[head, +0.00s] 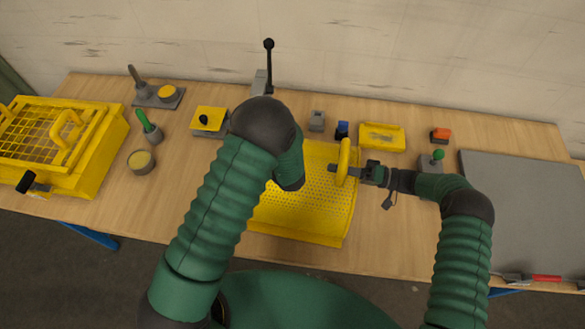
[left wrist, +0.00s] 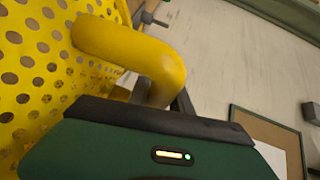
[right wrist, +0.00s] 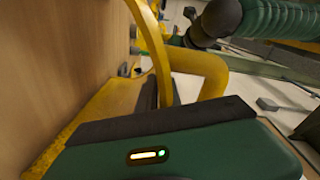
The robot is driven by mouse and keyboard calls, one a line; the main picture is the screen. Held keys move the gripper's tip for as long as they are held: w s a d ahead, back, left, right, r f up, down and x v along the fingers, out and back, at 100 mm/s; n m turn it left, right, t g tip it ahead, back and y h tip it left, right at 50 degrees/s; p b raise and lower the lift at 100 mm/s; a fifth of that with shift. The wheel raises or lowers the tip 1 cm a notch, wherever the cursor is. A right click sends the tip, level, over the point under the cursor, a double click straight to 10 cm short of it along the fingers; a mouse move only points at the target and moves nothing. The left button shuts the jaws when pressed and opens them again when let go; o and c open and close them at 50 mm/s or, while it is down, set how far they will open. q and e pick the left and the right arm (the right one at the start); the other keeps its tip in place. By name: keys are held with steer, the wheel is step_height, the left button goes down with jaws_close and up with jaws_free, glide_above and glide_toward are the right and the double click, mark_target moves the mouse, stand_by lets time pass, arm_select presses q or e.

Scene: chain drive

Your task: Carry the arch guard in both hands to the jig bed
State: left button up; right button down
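The arch guard (head: 305,200) is a yellow perforated panel with a yellow handle on each side, over the middle of the bench. Its right handle (head: 344,160) sits between the fingers of my right gripper (head: 343,169), which looks shut on it. In the left wrist view the other handle (left wrist: 150,55) bends down into my left gripper (left wrist: 162,98), which looks shut on it; my own left arm hides that grip in the head view. I cannot tell whether the guard touches the bench. A flat grey plate (head: 525,205) at the right may be the jig bed.
A yellow mesh-topped box (head: 95,160) stands at the far left. A black-knobbed lever (head: 269,65) rises behind.

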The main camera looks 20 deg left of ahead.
mark_target(340, 159)
arm_select(q)
steer(key=shift+s+f, duration=0.1)
jaws_close()
steer(key=shift+d+f, duration=0.1)
steer(key=shift+f, duration=0.15)
arm_select(e)
steer(key=shift+f, duration=0.1)
stand_by(0.6)
